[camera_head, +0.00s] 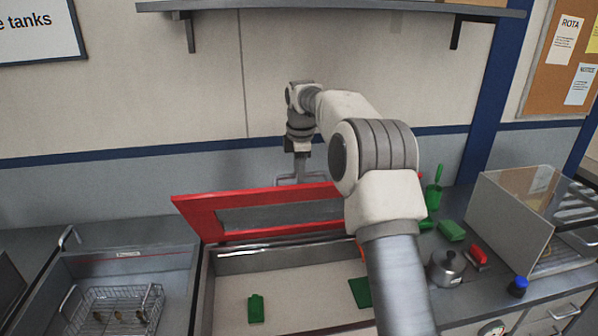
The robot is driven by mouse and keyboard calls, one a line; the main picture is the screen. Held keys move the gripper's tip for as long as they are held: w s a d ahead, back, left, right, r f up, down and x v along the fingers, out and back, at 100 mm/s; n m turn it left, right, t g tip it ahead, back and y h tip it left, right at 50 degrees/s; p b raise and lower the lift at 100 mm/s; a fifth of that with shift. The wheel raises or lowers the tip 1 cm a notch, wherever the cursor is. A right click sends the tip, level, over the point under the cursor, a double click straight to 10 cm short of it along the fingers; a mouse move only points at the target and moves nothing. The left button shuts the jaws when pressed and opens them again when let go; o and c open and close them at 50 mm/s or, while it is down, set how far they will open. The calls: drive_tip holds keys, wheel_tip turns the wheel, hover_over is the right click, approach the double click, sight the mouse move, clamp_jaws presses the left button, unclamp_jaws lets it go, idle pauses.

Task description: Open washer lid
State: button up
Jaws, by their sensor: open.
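The washer lid (205,222), a red frame with a grey window, stands raised at the back of the washer. The washer (203,290) is an open rectangular tub with a pale floor, and its interior shows. My gripper (300,180) is open and points down at the lid's upper edge, near its middle. Its fingertips are partly hidden there, and I cannot tell whether they touch the lid. My arm hides the right part of the lid and tub. A green piece (256,308) and a darker green piece (360,292) lie in the tub.
A sink with a wire basket (115,310) is on the left. On the right counter are a metal kettle (446,268), a green block (451,231), a red brush (477,257), a blue-capped jar (518,287) and a clear-covered box (510,225). A shelf (330,6) hangs above.

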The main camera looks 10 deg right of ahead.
drive_tip(key=s+r, duration=0.1)
drive_tip(key=r, duration=0.7)
drive_tip(key=s+r, duration=0.2)
drive_tip(key=r, duration=0.7)
drive_tip(key=shift+s, duration=0.25)
